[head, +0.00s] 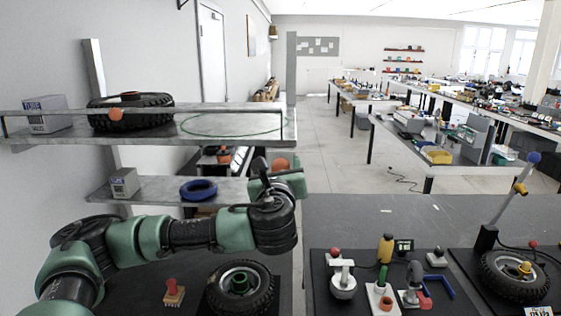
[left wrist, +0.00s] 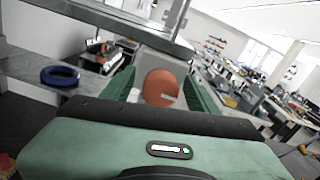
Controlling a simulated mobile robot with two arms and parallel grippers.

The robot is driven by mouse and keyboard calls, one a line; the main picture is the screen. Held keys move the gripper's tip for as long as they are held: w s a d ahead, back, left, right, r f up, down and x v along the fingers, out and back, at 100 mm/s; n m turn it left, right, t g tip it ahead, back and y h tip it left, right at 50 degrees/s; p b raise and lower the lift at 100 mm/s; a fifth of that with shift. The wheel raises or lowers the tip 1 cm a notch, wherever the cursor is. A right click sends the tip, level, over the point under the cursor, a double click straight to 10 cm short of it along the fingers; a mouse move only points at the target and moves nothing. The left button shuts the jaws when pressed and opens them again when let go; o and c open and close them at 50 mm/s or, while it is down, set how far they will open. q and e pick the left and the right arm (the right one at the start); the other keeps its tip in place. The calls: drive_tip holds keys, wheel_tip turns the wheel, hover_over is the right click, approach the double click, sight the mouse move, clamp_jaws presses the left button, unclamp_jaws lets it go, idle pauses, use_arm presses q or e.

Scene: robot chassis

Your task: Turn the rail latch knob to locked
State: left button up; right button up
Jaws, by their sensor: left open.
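The orange round knob (left wrist: 161,88) sits on a grey plate below the shelf end in the left wrist view. A pale mark on its face points to the right. It also shows in the head view (head: 281,163), just beyond my left gripper (head: 279,174). The green fingers of my left gripper (left wrist: 163,93) are open, one on each side of the knob. I cannot tell whether they touch it. Any lock labels are not readable. My right gripper is not in view.
The grey upper shelf (head: 225,137) holds a tire (head: 150,112) and a box (head: 45,120); another orange ball (head: 116,114) is on its rail. A blue ring (head: 199,189) lies on the lower shelf. The dark bench (head: 400,215) at right carries tools and another tire (head: 500,285).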

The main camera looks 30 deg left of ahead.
use_arm(q)
drive_tip(key=shift+w, duration=0.1)
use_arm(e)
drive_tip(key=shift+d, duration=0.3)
use_arm(q)
clamp_jaws()
drive_tip(key=shift+f, duration=0.1)
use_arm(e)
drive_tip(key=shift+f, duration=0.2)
use_arm(q)
drive_tip(key=n+b, duration=0.2)
drive_tip(key=n, duration=0.1)
drive_tip(key=shift+f, duration=0.15)
drive_tip(key=n+b, duration=0.3)
drive_tip(key=n, duration=0.2)
drive_tip(key=shift+a, duration=0.1)
drive_tip(key=n+b, duration=0.2)
drive_tip(key=n, duration=0.3)
drive_tip(key=n+b, duration=0.2)
drive_tip(key=n, duration=0.2)
drive_tip(key=shift+n, duration=0.4)
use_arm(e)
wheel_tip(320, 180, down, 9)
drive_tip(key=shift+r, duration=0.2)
